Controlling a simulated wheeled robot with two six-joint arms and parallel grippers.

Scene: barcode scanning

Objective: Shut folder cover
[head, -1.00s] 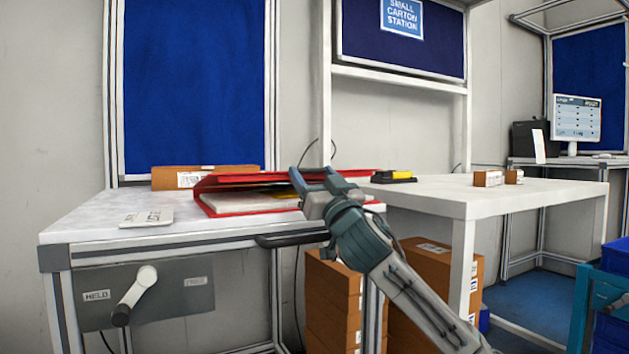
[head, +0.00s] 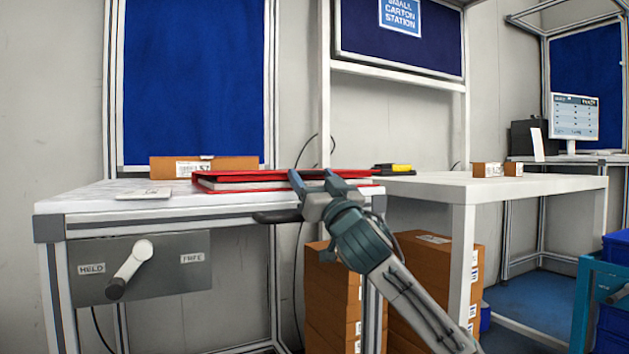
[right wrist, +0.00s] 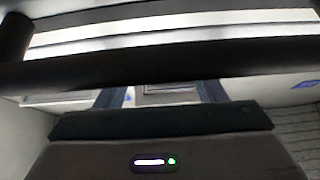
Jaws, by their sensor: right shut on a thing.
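The red folder (head: 240,186) lies on the left table, its cover nearly flat over the pale contents, which show as a thin strip along the front. My left gripper is not in view.
A black handle (head: 277,217) sticks out at the left table's front, close to my gripper. A carton (head: 225,165) stands behind the folder, and a flat white card (head: 145,193) lies to its left. The white table (head: 440,185) on the right is mostly clear.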

